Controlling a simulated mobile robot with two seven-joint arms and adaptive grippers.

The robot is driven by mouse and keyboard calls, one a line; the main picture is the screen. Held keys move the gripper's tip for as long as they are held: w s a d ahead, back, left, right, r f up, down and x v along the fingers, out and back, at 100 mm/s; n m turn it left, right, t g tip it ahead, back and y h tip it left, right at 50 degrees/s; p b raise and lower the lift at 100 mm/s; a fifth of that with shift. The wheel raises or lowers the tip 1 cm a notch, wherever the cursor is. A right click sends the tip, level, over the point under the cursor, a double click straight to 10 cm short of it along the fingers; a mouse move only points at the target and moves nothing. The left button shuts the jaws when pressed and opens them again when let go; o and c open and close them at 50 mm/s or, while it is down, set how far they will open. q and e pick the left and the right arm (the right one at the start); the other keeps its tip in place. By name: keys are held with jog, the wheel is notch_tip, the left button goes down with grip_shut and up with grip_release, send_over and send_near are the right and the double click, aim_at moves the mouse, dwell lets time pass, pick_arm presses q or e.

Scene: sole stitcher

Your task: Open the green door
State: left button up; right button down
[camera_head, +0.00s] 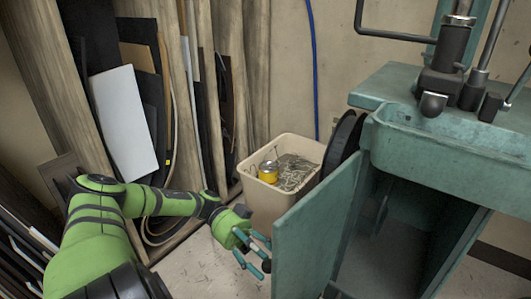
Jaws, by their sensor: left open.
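The green door (318,226) is a teal panel on the front of the teal machine cabinet (445,140). It stands swung out toward the left, and the dark inside of the cabinet shows to its right. My left gripper (257,254) is open at the door's left edge, on its outer side. Its fingers are very close to the edge; I cannot tell whether they touch it. Nothing shows between the fingers. My right gripper is not in view.
A beige bin (268,205) with shavings and a yellow can (268,172) stands behind the door. A dark wheel (343,140) is beside the cabinet. Wooden racks with sheets, including a white board (124,122), fill the left. Some floor (195,265) is clear.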

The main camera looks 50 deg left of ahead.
pick_arm(q)
jog(key=a, duration=0.6)
jog(key=shift+a, duration=0.3)
jog(key=shift+s, duration=0.1)
